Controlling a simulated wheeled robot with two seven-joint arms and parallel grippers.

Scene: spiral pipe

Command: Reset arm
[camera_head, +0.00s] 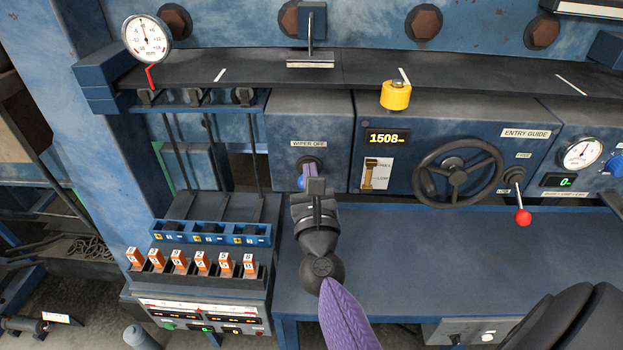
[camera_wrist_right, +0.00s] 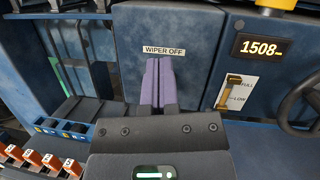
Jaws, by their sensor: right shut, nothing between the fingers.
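My right gripper (camera_head: 309,176) reaches up in front of the blue panel under the "WIPER OFF" label (camera_head: 309,144). Its purple fingers (camera_wrist_right: 157,84) are shut together with nothing between them, pointing at the panel. In the head view a dark round part with a bit of blue shows behind the fingertips; the fingers hide most of it, and I cannot tell whether they touch it. My left gripper is not in view.
Right of the gripper are a "1508" display (camera_head: 387,138), a black handwheel (camera_head: 458,172) and a red-knobbed lever (camera_head: 522,216). A rack of orange numbered tags (camera_head: 200,262) stands at lower left. The blue bench top (camera_head: 430,250) is clear.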

